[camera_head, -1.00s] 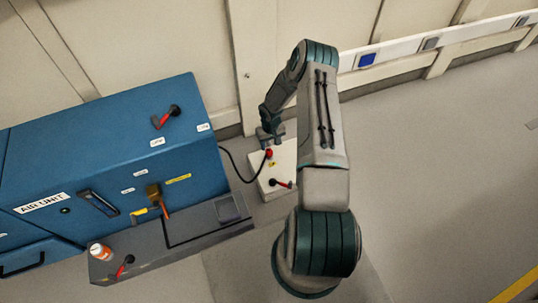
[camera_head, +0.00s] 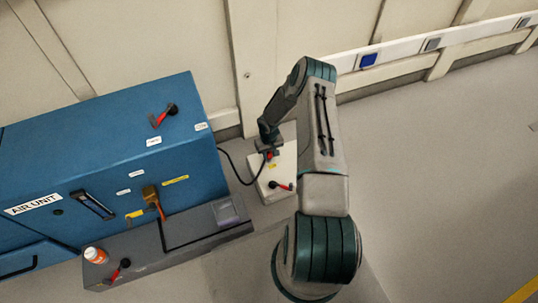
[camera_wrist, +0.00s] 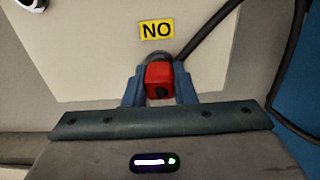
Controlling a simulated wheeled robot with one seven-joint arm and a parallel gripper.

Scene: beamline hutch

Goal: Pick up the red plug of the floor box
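The red plug (camera_wrist: 160,80) is between the two blue-grey fingers of my gripper (camera_wrist: 160,88) in the wrist view. The fingers stand close against its left and right sides; whether they press on it cannot be told. In the head view the plug (camera_head: 269,156) shows as a small red patch just under my gripper (camera_head: 269,148). It is at the pale floor box (camera_head: 282,158), with a black cable running from it. A grey ring shows behind the plug. My fingers partly hide where the plug meets the box.
A red-handled lever (camera_head: 281,186) is on the box's near part. Open floor (camera_head: 440,180) lies to the right.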

